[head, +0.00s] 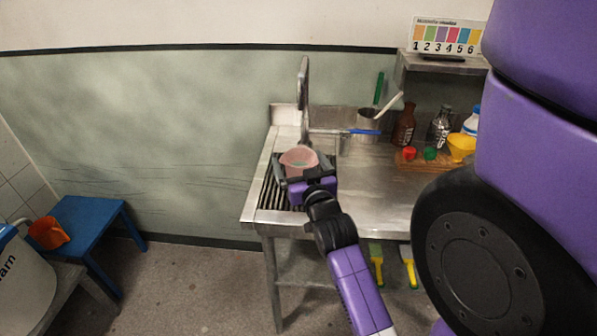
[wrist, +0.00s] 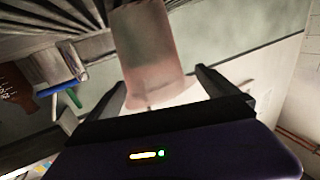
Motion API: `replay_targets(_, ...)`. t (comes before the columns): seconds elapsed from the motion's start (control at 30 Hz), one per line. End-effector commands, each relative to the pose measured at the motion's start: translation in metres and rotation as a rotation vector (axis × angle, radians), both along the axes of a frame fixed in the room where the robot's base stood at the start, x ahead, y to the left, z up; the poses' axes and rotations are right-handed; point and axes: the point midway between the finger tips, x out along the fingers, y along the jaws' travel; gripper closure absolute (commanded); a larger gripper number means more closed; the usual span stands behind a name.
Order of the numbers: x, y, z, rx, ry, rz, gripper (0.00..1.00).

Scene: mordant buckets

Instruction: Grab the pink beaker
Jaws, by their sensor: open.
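The pink beaker (head: 298,163) stands on the ribbed drainboard at the left end of the steel sink table in the head view. It is translucent. My gripper (head: 300,172) is at the beaker, with its two fingers spread to either side of it. In the wrist view the beaker (wrist: 150,52) shows as a pale pink cylinder just beyond and between the open fingers of my gripper (wrist: 160,82). I cannot tell whether the fingers touch it. The beaker's lower front is partly hidden by my gripper in the head view.
The steel sink table (head: 370,205) has a tap (head: 303,85) behind the beaker. To the right are a brown bottle (head: 404,124), a clear bottle (head: 440,126), a yellow container (head: 461,147) and red and green caps on a wooden board. A blue stool (head: 85,215) stands at left.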

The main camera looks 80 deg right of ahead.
Motion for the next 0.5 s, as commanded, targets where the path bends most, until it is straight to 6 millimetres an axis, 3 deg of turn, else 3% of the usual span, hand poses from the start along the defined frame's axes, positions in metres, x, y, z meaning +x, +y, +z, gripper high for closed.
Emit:
replay_targets(0.23,0.011,-0.034,0.004,0.000,-0.001,0.000,0.02)
replay_targets(0.5,0.015,-0.042,0.002,-0.001,0.000,0.001,0.02)
